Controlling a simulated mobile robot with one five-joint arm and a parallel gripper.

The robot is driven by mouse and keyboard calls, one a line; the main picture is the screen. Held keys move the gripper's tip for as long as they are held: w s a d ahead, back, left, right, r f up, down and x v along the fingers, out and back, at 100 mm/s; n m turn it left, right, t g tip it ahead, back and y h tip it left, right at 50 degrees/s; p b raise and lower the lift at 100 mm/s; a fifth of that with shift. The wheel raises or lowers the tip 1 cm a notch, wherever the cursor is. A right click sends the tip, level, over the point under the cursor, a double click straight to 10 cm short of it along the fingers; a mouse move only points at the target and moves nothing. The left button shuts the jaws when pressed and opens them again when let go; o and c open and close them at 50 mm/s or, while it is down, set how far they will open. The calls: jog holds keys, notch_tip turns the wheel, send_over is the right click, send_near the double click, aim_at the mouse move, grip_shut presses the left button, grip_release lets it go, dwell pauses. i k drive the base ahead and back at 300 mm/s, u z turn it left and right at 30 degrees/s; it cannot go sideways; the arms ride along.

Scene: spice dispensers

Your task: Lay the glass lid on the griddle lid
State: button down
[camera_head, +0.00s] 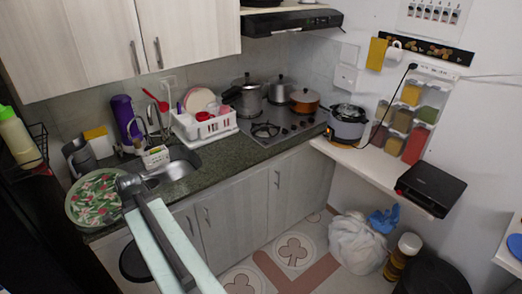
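A grey cooker with a glass lid (348,112) on top stands on the white shelf at the right. The glass lid looks round with a dark knob. A black griddle with a flat closed griddle lid (436,182) sits at the near right end of the same shelf. The top of the griddle lid looks bare. My gripper (126,184) is at the left, over the counter's front edge beside a round floral tray. It is far from both lids. It looks empty, but its fingers are too small and dark to tell open from shut.
The white shelf (372,162) has bare room between cooker and griddle. Spice dispensers (408,118) hang on the wall above it. A black cord hangs nearby. A floral tray (92,200) lies by my gripper. A white bag (355,243) and dark bin (432,278) stand below.

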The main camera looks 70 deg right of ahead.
aim_at(433, 181)
jog(key=z, duration=0.3)
jog(key=i, duration=0.25)
jog(key=z, duration=2.7)
